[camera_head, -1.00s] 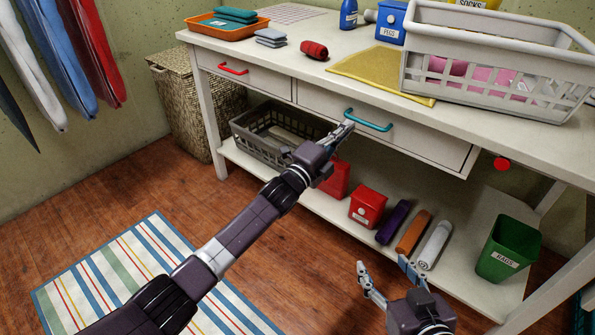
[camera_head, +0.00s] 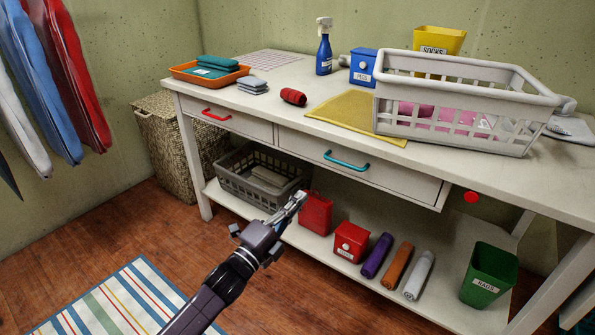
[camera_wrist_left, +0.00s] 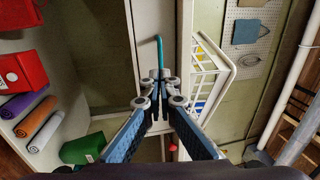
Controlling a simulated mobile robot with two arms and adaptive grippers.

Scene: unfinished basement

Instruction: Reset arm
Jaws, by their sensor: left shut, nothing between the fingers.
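My left gripper (camera_head: 290,207) is shut and empty in the head view. It is in front of the bench, below the drawer with the teal handle (camera_head: 346,161), and overlaps the view of the lower shelf. In the left wrist view its fingertips (camera_wrist_left: 160,80) meet near the picture's middle, with the teal handle (camera_wrist_left: 159,52) appearing just beyond them. The drawer with the teal handle looks closed. My right gripper is not in the head view now.
The bench (camera_head: 245,110) carries a white laundry basket (camera_head: 460,67), a yellow cloth (camera_head: 352,118) and an orange tray (camera_head: 190,75). The lower shelf holds a grey crate (camera_head: 236,184), red containers (camera_head: 350,242), several rolls and a green bin (camera_head: 488,275). A striped rug (camera_head: 115,305) lies on the floor.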

